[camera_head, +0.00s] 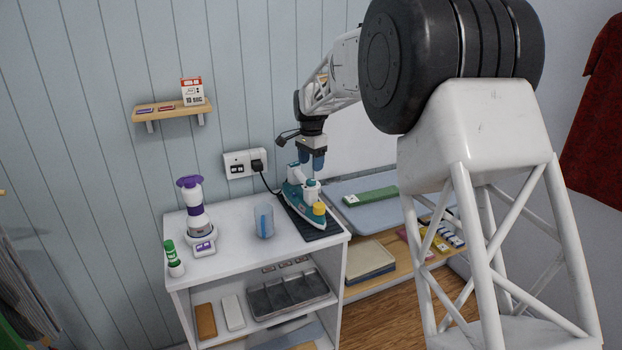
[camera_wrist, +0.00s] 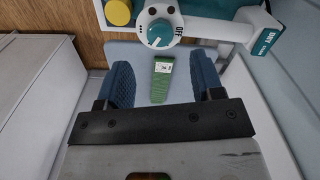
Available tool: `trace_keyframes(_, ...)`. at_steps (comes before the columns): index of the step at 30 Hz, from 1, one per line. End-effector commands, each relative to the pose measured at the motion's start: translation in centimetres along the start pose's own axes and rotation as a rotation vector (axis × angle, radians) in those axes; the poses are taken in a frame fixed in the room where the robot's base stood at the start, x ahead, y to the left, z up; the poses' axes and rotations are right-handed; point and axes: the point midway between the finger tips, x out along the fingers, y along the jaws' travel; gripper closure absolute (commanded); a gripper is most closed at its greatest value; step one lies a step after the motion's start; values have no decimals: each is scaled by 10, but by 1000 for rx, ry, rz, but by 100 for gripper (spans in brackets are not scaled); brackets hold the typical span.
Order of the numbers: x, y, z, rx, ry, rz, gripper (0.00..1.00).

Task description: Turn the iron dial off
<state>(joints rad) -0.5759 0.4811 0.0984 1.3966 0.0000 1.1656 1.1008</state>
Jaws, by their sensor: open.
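The iron (camera_head: 293,202) is teal and white and rests on a dark mat (camera_head: 325,232) on top of the white cabinet. In the wrist view its white body (camera_wrist: 206,28) crosses the top of the picture. Its dial (camera_wrist: 160,33) is a round teal knob with a white pointer mark, and "OFF" is printed beside it. A yellow cap (camera_wrist: 118,12) sits left of the dial. My gripper (camera_wrist: 161,66) is open, its blue fingers apart and empty, with the dial beyond the fingertips. In the head view my gripper (camera_head: 312,160) is just above the iron, apart from the dial as far as I can tell.
A blue cup (camera_head: 264,221), a purple-topped blender (camera_head: 194,208) and a green-capped bottle (camera_head: 173,258) stand left of the iron. A cord runs to the wall socket (camera_head: 245,164).

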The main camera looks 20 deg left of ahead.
Motion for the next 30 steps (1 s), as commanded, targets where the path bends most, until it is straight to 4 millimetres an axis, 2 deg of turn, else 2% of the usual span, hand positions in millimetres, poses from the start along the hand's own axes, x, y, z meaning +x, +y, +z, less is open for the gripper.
trace_keyframes(9, 39, 0, 0, 0, -1, 2, 39)
trace_keyframes(15, 55, 0, 0, 0, 0, 0, 39)
trace_keyframes(27, 61, 0, 0, 0, 0, 0, 39)
trace_keyframes(28, 61, 0, 0, 0, 0, 0, 41)
trace_keyframes(30, 61, 0, 0, 0, 0, 0, 51)
